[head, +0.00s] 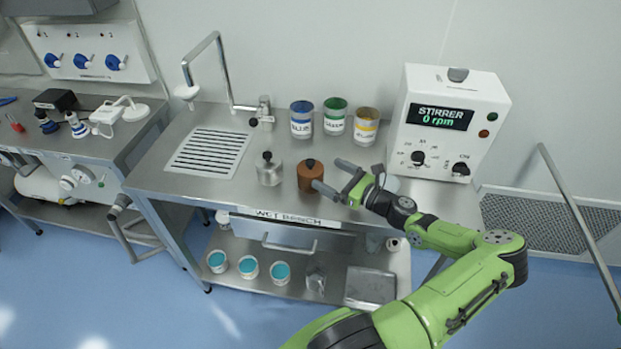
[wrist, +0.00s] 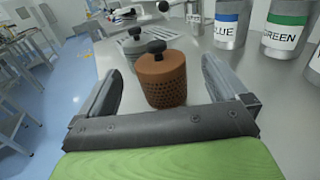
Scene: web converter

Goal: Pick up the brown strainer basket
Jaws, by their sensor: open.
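The brown strainer basket (head: 311,178) stands upright on the steel wet bench, a perforated cylinder with a black knob on top. My gripper (head: 328,178) is at its right side in the head view, with its fingers apart and pointing at it. In the wrist view the basket (wrist: 162,80) shows between and just beyond the fingertips of my gripper (wrist: 160,75). The jaws are open and hold nothing. I cannot tell whether a finger touches the basket.
A grey metal basket (head: 269,170) with a black knob stands just left of the brown one. Blue (head: 302,120), green (head: 335,117) and yellow (head: 366,127) labelled cans stand behind. The stirrer unit (head: 446,125) stands at the right. A drain grate (head: 208,152) lies at the left.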

